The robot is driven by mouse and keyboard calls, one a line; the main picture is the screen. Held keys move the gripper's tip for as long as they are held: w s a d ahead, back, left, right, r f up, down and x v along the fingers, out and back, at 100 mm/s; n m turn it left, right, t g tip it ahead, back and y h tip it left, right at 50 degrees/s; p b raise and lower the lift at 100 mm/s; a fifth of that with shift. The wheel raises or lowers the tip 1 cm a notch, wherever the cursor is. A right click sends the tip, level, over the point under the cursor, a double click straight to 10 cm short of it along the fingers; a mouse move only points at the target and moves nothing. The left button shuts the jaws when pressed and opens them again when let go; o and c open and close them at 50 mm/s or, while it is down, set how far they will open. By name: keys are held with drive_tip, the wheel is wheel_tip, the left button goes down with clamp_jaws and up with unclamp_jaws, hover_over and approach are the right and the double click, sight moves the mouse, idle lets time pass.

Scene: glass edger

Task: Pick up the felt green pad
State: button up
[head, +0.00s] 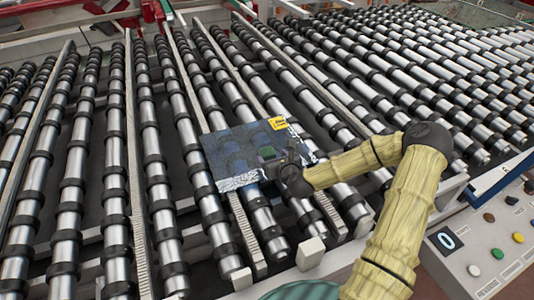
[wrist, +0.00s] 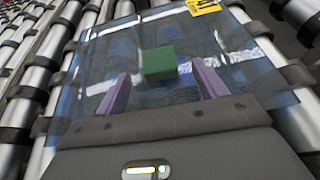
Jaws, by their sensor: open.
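The felt green pad (wrist: 159,63) is a small dark green block lying on a bluish glass sheet (wrist: 110,60). In the head view the pad (head: 267,153) sits near the middle of the sheet (head: 228,165), just left of my gripper. My gripper (wrist: 161,85) is open and empty, its two purple fingers apart. In the wrist view the pad is beyond the fingertips and between their lines, not held. In the head view my wrist hides part of the sheet's right side, and the fingers are hard to make out.
The sheet rests on a bed of metal rollers (head: 109,150) with black rings. A yellow label (head: 278,123) is on the sheet's far edge. A control panel with coloured buttons (head: 518,238) stands at the right. The sheet around the pad is clear.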

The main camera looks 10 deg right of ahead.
sight(268, 153)
drive_tip(key=shift+p+x, duration=0.75)
drive_tip(key=shift+x, duration=1.65)
drive_tip(key=shift+s+f, duration=0.1)
drive_tip(key=shift+f, duration=0.05)
drive_tip(key=c, duration=1)
drive_tip(key=shift+c, duration=0.3)
wheel_tip(268, 153, up, 10)
drive_tip(key=b, duration=0.1)
drive_tip(key=shift+b, duration=0.3)
